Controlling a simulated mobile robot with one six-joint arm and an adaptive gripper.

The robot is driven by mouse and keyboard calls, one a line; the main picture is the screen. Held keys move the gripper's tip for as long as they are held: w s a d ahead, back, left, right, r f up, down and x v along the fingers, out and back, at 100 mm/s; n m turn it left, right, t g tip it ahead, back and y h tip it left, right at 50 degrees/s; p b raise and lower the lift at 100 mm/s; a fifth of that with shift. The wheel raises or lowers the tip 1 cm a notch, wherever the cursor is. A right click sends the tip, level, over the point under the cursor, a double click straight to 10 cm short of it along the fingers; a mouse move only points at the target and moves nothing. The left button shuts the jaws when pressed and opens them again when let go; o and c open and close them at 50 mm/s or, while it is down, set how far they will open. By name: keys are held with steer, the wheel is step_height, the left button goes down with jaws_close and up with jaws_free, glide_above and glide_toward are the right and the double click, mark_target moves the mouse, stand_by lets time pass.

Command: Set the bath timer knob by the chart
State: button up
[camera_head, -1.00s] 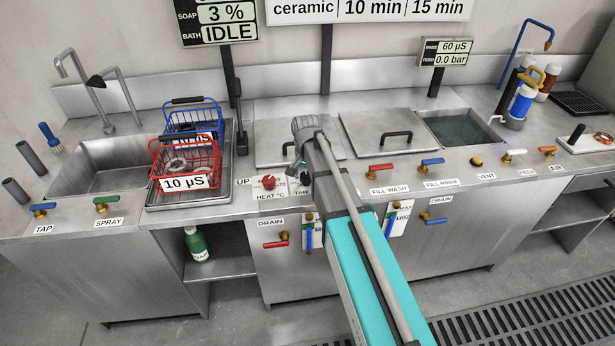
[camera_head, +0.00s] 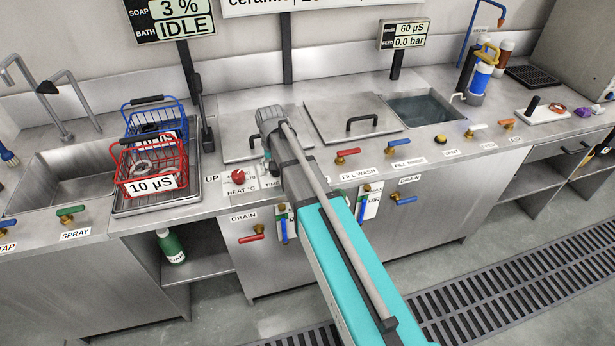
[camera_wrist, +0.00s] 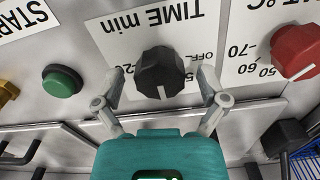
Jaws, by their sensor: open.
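The black timer knob (camera_wrist: 160,72) sits on the white TIME min plate (camera_wrist: 175,20), whose print is upside down in the wrist view. The knob's white mark points to the bottom of that picture. Its scale is partly hidden; OFF, 5 and 20 show in part. My gripper (camera_wrist: 160,82) is open, one finger on each side of the knob, with gaps visible. In the head view my arm covers the knob. The chart (camera_head: 300,6) is cut off at the top edge there, its text mostly out of view.
The red HEAT knob (camera_wrist: 299,50) is beside the timer plate, and a green button (camera_wrist: 62,80) is on its other side, near a START label. The display (camera_head: 172,20) reads BATH IDLE. Red (camera_head: 150,165) and blue (camera_head: 155,118) baskets stand left of my arm.

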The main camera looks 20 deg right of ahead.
steer(key=n, duration=1)
steer(key=shift+r+n, duration=0.25)
steer(key=shift+n, duration=0.15)
step_height(320, 180, up, 14)
steer(key=p, duration=1.4)
steer(key=s+d+f+m, duration=0.1)
steer(key=s+m, duration=0.3)
steer(key=s, duration=0.5)
steer(key=s+d+m+b, duration=0.1)
steer(key=s+d+m, duration=0.3)
steer(key=s, duration=0.6)
steer(key=shift+s+f+m, duration=0.15)
steer(key=shift+f+m, duration=0.2)
steer(key=shift+m, duration=0.15)
